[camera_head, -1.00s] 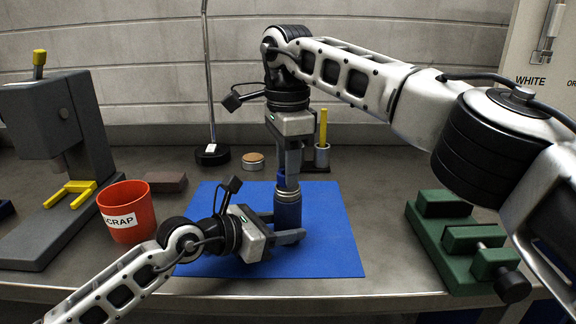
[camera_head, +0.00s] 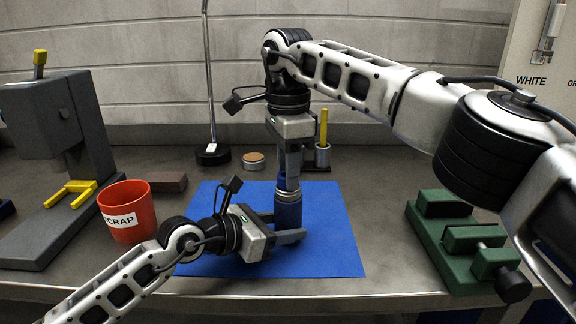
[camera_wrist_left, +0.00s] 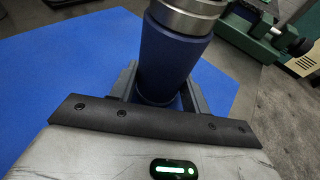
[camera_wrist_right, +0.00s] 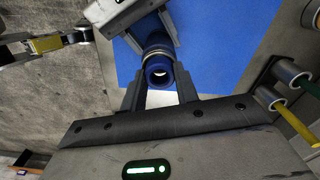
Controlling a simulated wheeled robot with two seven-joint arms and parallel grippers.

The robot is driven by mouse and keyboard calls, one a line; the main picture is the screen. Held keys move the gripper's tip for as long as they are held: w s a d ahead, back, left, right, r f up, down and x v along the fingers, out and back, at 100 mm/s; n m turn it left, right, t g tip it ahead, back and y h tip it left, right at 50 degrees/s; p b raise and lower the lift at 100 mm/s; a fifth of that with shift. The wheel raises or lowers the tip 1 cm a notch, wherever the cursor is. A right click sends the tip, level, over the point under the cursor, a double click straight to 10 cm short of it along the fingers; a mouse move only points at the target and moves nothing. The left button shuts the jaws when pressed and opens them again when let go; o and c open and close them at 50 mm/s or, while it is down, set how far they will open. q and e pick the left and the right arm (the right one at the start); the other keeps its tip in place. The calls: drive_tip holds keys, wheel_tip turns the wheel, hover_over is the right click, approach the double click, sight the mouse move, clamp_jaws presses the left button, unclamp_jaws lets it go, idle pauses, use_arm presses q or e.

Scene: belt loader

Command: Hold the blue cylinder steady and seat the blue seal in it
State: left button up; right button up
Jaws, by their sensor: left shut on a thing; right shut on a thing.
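The blue cylinder (camera_head: 288,213) stands upright on the blue mat (camera_head: 335,255), and its silver collar (camera_wrist_left: 190,14) shows in the left wrist view. My left gripper (camera_head: 286,234) is shut around its lower part from the side. My right gripper (camera_head: 289,180) points down from above and is shut on the blue seal (camera_wrist_right: 158,70), a ring with a hole through it. The seal lines up with the cylinder's top, touching it or very close. I cannot tell how deep it sits; the right fingers partly hide it in the head view.
The red scrap bin (camera_head: 127,218) and a grey press (camera_head: 50,150) stand at the left. A green fixture (camera_head: 462,240) is at the right. A holder with a yellow stick (camera_head: 323,130) and a round tin (camera_head: 253,160) are behind the mat. The mat's right part is clear.

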idle(0.3)
idle(0.4)
use_arm(q)
drive_tip(key=o, duration=0.8)
drive_tip(key=shift+o, duration=0.2)
